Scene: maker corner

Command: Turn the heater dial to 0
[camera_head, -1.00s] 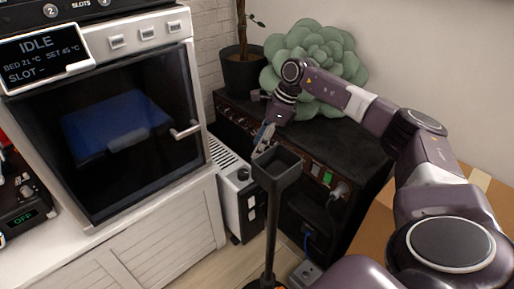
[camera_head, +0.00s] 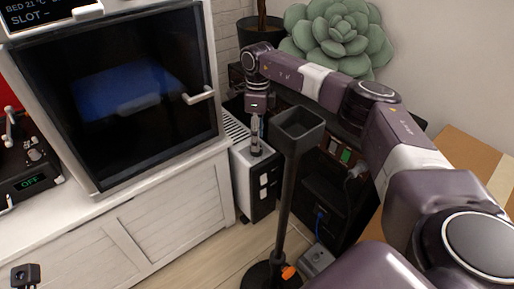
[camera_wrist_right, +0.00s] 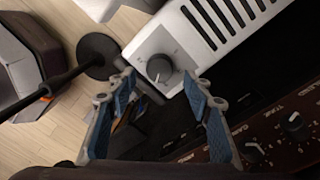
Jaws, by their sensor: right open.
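The white heater (camera_head: 240,160) with a dark front panel stands on the floor beside the white cabinet. In the right wrist view, its dark round dial (camera_wrist_right: 160,68) sits on the white top end, near the slots. The dial's setting is too small to read. My right gripper (camera_head: 256,140) points down over the heater's top in the head view and largely covers the dial there. The right wrist view shows its blue-padded fingers (camera_wrist_right: 160,88) apart, with the dial between and just beyond the tips. They appear clear of it. My left gripper is not in view.
A dark stand with an open square top (camera_head: 299,127) rises close to the right of the gripper. The black equipment rack (camera_head: 335,190) stands behind it. The cabinet's glass-doored machine (camera_head: 120,95) is left, its handle (camera_head: 199,96) sticking out. A cardboard box (camera_head: 465,165) is right.

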